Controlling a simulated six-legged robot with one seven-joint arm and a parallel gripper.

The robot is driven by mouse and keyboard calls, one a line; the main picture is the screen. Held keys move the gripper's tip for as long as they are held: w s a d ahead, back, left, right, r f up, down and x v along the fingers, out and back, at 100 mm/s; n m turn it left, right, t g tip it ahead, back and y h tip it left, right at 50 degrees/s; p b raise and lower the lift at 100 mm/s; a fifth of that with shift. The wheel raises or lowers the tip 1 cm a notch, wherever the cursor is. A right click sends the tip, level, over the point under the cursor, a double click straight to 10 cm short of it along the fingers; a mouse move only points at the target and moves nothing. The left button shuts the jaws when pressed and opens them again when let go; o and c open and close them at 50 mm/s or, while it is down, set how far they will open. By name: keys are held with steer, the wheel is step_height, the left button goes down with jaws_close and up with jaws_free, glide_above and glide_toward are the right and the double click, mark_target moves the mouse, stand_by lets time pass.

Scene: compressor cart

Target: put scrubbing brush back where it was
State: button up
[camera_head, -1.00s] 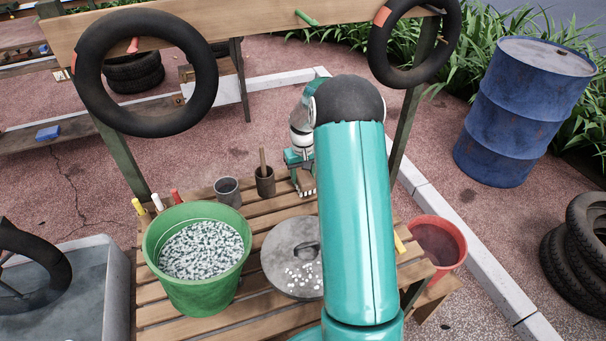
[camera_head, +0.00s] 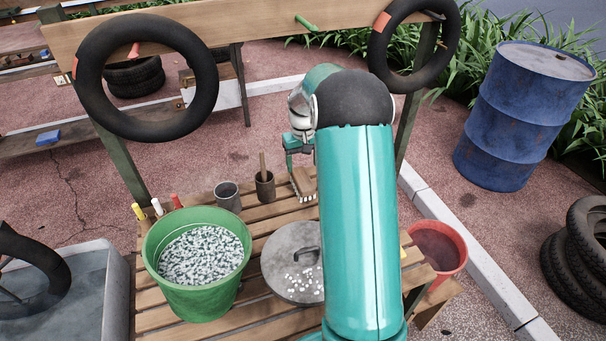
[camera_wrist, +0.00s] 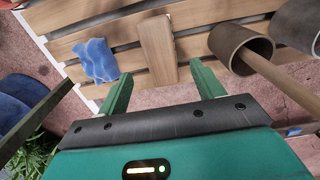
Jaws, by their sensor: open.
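The scrubbing brush (camera_head: 303,181) lies on the slatted wooden bench top, to the right of the dark cup with a stick. Its wooden back faces up and pale bristles show along its near edge. In the wrist view, the wooden back (camera_wrist: 157,50) shows beyond and between my fingertips, with no finger seen touching it. My gripper (camera_head: 291,158) is open and empty just above the brush in the head view. In the wrist view, the two green fingers of my gripper (camera_wrist: 161,70) stand apart. My arm hides part of the bench right of the brush.
The cup with the stick (camera_head: 265,185) and a grey cup (camera_head: 227,196) stand left of the brush. A green bucket (camera_head: 195,295) and a grey lid (camera_head: 285,265) are nearer. A red bucket (camera_head: 440,270) is at right.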

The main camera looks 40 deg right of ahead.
mark_target(303, 178)
steer(key=s+a+r+t, duration=0.1)
steer(key=s+a+r, duration=0.2)
steer(key=a+r, duration=0.25)
steer(key=s+a+r+n, duration=0.1)
steer(key=s+a+r, duration=0.2)
steer(key=a+r, duration=0.3)
steer(key=s+a+r+t, duration=0.1)
steer(key=s+a+r, duration=0.25)
steer(key=r, duration=0.35)
steer(key=s+a+r+n+t, duration=0.1)
steer(key=s+a, duration=0.5)
steer(key=s, duration=0.3)
steer(key=s+a+t, duration=0.2)
steer(key=s+a, duration=0.4)
steer(key=s, duration=0.3)
steer(key=shift+a+r+n+t, duration=0.15)
steer(key=shift+r+n+t, duration=0.15)
steer(key=shift+r+n, duration=0.1)
steer(key=shift+s, duration=0.1)
